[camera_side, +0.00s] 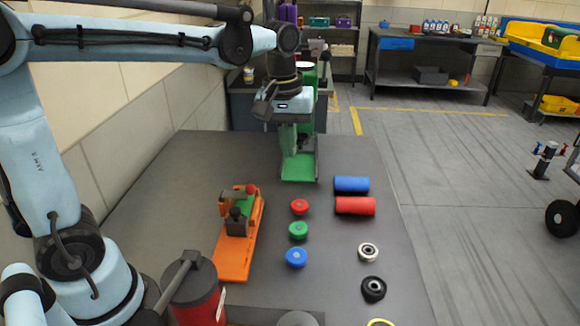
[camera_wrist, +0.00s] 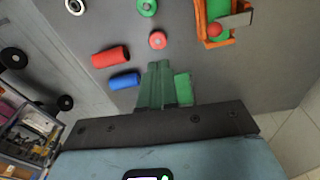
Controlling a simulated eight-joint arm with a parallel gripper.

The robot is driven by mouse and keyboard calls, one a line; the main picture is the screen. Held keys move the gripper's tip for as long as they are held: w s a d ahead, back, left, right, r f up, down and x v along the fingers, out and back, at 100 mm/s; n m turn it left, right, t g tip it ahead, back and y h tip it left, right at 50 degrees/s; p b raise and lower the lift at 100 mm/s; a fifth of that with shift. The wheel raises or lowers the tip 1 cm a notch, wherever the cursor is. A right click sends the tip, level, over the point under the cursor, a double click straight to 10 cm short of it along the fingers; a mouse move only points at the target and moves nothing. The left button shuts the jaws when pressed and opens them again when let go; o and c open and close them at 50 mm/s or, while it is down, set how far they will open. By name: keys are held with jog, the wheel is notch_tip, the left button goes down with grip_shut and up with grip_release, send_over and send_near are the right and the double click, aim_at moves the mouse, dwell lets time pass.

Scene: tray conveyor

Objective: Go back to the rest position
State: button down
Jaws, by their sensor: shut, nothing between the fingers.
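My gripper (camera_side: 289,153) hangs above the far part of the grey table (camera_side: 165,185), in front of a green stand (camera_side: 300,174). Its green fingers point down and are shut with nothing between them. In the wrist view the gripper (camera_wrist: 160,66) shows its two fingers side by side, with a green plate (camera_wrist: 184,88) just to their right. The fingertips are apart from the loose parts on the table. The green stand is partly hidden behind my gripper in the side view.
An orange fixture (camera_side: 233,262) lies left of the red (camera_side: 299,207), green (camera_side: 298,230) and blue (camera_side: 296,257) discs. Blue (camera_side: 352,184) and red (camera_side: 355,206) cylinders lie to the right. A silver ring (camera_side: 368,252) and black ring (camera_side: 373,289) are nearer.

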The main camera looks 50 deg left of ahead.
jog(key=s+f+m+t, duration=0.4)
jog(key=s+m+t, duration=0.1)
jog(key=s+m, duration=0.3)
jog(key=shift+s+d+t, duration=0.2)
jog(key=shift+s+t, duration=0.2)
jog(key=shift+s, duration=0.2)
jog(key=shift+f, duration=0.1)
